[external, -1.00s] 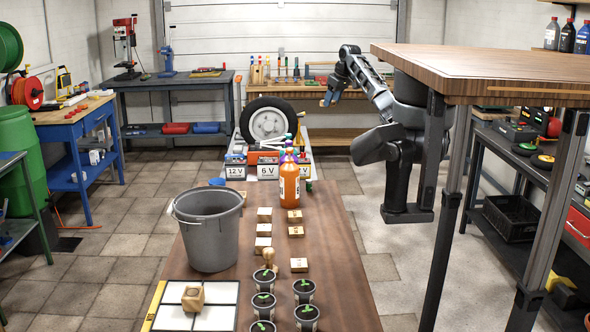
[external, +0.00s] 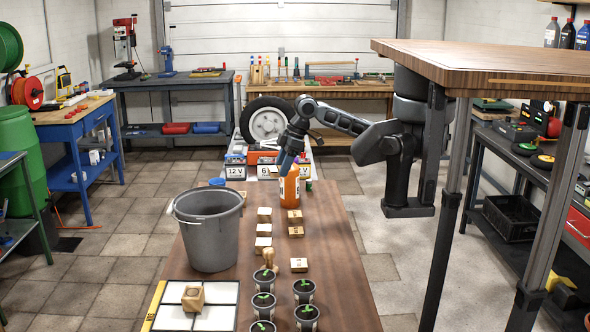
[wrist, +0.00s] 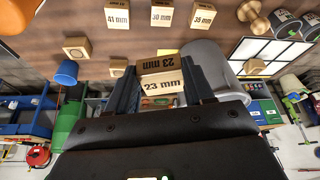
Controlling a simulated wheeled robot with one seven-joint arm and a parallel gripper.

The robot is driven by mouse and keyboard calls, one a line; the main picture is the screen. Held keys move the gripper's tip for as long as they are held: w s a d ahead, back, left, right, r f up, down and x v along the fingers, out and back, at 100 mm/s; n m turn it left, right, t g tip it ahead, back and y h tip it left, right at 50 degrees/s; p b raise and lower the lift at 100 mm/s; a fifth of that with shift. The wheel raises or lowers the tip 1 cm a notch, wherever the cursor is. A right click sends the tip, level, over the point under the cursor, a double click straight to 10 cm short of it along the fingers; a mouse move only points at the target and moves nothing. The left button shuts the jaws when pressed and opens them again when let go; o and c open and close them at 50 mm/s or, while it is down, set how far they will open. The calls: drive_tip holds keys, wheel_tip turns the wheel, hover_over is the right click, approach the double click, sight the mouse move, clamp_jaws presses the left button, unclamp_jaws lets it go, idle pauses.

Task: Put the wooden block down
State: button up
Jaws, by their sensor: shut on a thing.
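My gripper (external: 284,168) is above the far part of the brown table (external: 225,285), in front of the orange bottle (external: 290,190) in the external view. In the wrist view my gripper (wrist: 163,80) is shut on a wooden block (wrist: 162,84) marked "23 mm", held between the two dark fingers. The block looks clear of the tabletop (wrist: 130,30). I cannot make the held block out in the external view.
Several other marked wooden blocks (external: 264,214) stand in rows mid-table. A grey bucket (external: 208,240) stands left of them. A white-panelled tray (external: 215,318) with one block (external: 193,298) and several potted seedlings (external: 305,291) are nearer. Bare table shows along the right edge.

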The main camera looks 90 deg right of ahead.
drive_tip(key=s+a+f+n, duration=0.1)
drive_tip(key=a+f+n, duration=0.15)
drive_tip(key=a, duration=0.55)
hover_over(284, 242)
drive_tip(key=s, duration=0.1)
drive_tip(key=shift+m+y, duration=0.4)
drive_tip(key=shift+m, duration=0.05)
wheel_tip(284, 242, down, 15)
drive_tip(key=shift+s+d+r, duration=0.1)
drive_tip(key=shift+r, duration=0.1)
drive_tip(key=shift+f, duration=2.15)
drive_tip(key=shift+f, duration=0.2)
drive_tip(key=o, duration=1.1)
drive_tip(key=shift+r, duration=0.1)
